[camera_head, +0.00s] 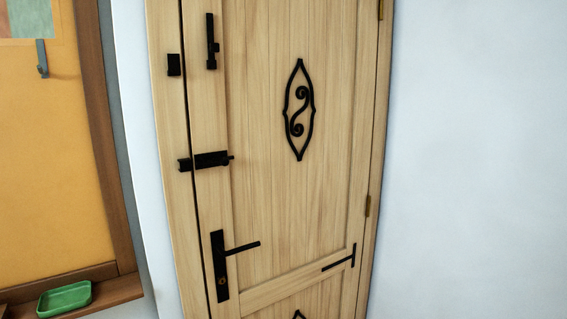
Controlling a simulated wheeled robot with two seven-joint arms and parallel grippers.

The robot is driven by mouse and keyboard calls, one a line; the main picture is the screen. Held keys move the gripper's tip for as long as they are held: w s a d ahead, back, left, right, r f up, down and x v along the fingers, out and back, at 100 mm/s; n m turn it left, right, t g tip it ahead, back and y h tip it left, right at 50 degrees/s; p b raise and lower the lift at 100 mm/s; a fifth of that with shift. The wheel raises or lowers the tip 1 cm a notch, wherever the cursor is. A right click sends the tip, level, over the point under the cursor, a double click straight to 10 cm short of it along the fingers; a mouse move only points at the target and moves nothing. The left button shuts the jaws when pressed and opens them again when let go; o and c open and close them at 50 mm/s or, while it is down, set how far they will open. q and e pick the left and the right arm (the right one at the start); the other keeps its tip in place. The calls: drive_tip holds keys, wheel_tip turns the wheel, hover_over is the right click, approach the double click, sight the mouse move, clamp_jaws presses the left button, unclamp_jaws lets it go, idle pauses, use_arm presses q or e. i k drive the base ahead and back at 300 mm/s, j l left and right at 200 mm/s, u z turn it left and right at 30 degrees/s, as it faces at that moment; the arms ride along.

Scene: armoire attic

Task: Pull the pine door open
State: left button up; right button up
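The pine door (265,205) fills the middle of the head view and looks shut in its pine frame (172,120). A black lever handle (240,248) on a tall black plate sits low on the door's left side. Above it a black slide bolt (208,160) spans the gap between door and frame. Higher up is another black latch piece (211,42), with a small black block (174,65) beside it on the frame. Neither of my grippers is in view.
A black scroll ornament (299,110) and a black T-shaped piece (341,260) are on the door. White wall (470,160) lies to the right. At left, an orange board (45,160) in a brown frame has a hook (42,58) and a green dish (65,298) on its ledge.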

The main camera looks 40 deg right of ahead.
sight(289, 94)
drive_tip(key=k+j+z, duration=0.1)
drive_tip(key=z, duration=0.8)
drive_tip(key=i+j, duration=0.1)
